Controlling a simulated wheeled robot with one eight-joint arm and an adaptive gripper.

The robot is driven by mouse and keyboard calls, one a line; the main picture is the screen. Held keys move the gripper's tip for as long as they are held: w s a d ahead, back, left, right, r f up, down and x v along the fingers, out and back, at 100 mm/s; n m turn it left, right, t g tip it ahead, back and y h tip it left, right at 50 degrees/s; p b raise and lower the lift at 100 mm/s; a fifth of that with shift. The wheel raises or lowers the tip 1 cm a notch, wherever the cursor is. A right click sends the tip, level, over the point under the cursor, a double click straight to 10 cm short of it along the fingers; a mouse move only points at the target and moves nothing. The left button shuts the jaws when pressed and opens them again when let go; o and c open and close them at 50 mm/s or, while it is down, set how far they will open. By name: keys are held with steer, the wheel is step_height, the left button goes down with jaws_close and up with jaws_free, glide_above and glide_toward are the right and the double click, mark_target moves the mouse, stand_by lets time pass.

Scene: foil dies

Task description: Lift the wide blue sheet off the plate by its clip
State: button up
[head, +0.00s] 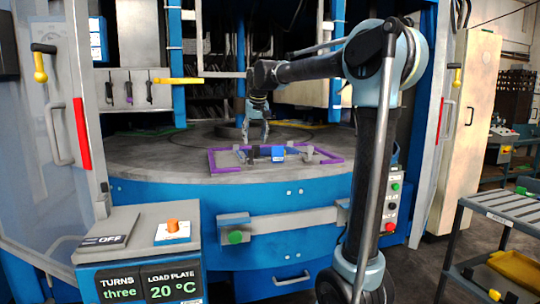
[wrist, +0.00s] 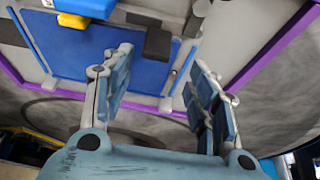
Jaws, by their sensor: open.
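The wide blue sheet (wrist: 110,52) lies flat on a pale plate (wrist: 24,67) in the wrist view. A dark grey block (wrist: 157,43), perhaps its clip, sits near the sheet's upper right part. A yellow block with a blue part (wrist: 85,8) is at the top left. My gripper (wrist: 163,70) is open and empty, its fingers framing part of the sheet. The sheet is hard to make out in that view.
A purple frame (head: 226,170) borders the plate on the grey round table (head: 160,165). Blue posts and wall panels enclose the table. A control box (head: 140,235) stands at the front left, reading "TURNS three" and "LOAD PLATE 20 °C".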

mark_target(256, 147)
steer(key=shift+d+x, duration=0.2)
steer(key=shift+x, duration=1.3)
steer(key=shift+d+x, duration=0.2)
steer(key=shift+x, duration=1.3)
steer(key=shift+c, duration=0.5)
jaws_close()
